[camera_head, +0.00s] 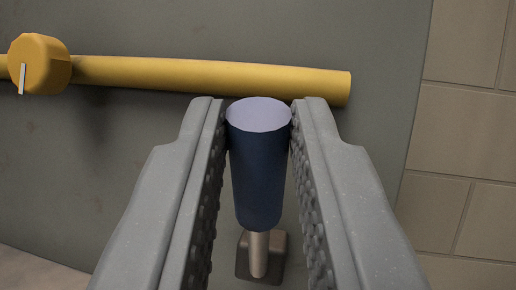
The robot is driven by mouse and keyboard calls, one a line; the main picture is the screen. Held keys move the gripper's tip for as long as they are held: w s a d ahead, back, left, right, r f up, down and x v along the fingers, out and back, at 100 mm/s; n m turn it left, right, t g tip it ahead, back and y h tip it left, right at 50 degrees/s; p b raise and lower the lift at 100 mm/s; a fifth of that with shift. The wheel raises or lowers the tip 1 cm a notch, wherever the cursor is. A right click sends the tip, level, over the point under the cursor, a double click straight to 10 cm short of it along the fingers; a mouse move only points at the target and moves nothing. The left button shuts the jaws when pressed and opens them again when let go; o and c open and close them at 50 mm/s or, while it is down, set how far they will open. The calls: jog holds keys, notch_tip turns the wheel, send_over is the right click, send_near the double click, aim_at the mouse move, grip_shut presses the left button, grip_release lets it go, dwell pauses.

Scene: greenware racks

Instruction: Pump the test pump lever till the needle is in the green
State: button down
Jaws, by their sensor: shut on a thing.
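The pump lever's dark blue grip (258,165) stands between the two fingers of my gripper (259,120), its pale round end facing me. My gripper is shut on this grip, with both ribbed fingers against its sides near the top. A thin metal rod (257,254) runs from the grip's lower end to a small brown-grey block (276,258). The gauge and its needle are not in view. The rest of the pump body is not visible.
A yellow pipe (210,76) crosses behind the grip at the upper left, carrying a yellow round knob (39,64) with a white mark. Behind is a grey panel (390,60). A beige block wall (465,130) lies at the right.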

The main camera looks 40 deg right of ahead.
jog(key=shift+a+f+t, duration=0.15)
jog(key=shift+f+t, duration=0.1)
jog(key=shift+t, duration=0.05)
jog(key=c, duration=1.3)
grip_release()
jog(key=shift+s, duration=0.1)
jog(key=v, duration=1.3)
jog(key=shift+s+a+f, duration=0.2)
jog(key=shift+a+f, duration=0.05)
jog(key=shift+a, duration=0.05)
